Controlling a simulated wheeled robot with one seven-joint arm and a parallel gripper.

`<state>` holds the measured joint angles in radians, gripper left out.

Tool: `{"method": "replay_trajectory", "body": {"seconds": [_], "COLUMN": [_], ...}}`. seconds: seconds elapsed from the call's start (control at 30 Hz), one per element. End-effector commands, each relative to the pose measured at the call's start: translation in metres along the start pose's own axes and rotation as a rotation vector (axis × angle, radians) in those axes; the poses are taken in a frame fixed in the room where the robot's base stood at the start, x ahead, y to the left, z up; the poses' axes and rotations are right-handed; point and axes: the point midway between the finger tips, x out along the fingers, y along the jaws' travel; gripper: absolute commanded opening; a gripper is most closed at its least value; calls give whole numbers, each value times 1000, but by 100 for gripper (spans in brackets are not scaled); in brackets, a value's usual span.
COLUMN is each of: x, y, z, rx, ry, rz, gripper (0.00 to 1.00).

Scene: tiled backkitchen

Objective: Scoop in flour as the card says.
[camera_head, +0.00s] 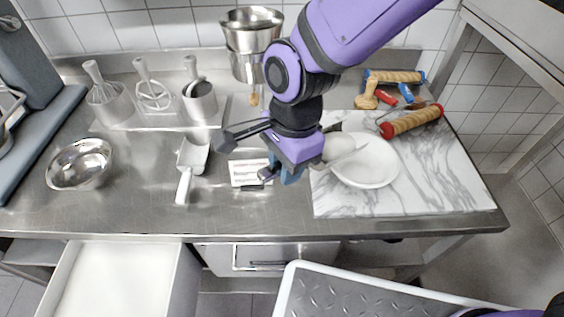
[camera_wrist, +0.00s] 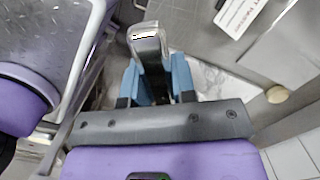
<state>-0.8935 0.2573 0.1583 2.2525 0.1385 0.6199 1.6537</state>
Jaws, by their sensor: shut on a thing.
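My gripper (camera_head: 290,172) is above the counter, between the card and the white bowl. Its blue fingers (camera_wrist: 160,85) are shut on a tool whose shiny metal handle end (camera_wrist: 147,42) sticks out in the wrist view. A pale rounded part (camera_head: 338,148) beside the gripper, over the bowl, looks like a scoop head; its contents are unclear. The white bowl (camera_head: 372,178) lies on the marble board, partly hidden.
A steel bowl (camera_head: 80,165) stands at the left. Whisks and a cup stand on a rack (camera_head: 150,120) behind. A steel container (camera_head: 252,40) stands at the back. A drawer (camera_head: 115,280) is open in front.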

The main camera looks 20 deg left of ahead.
Motion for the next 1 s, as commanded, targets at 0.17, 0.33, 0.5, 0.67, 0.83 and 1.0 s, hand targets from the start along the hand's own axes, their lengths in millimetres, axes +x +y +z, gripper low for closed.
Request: {"method": "replay_trajectory", "body": {"seconds": [0.17,0.33,0.5,0.67,0.83,1.0], "x": [0,1,1,0,-7,-14], "y": [0,0,0,0,0,0], "z": [-12,-22,-32,-42,-49,-56], "rx": [5,5,4,4,5,4], "ry": [-43,-83,-124,-164,-224,-283], "rz": [-3,-1,-1,-5,-3,-3], "gripper": [0,0,0,0,0,0]}}
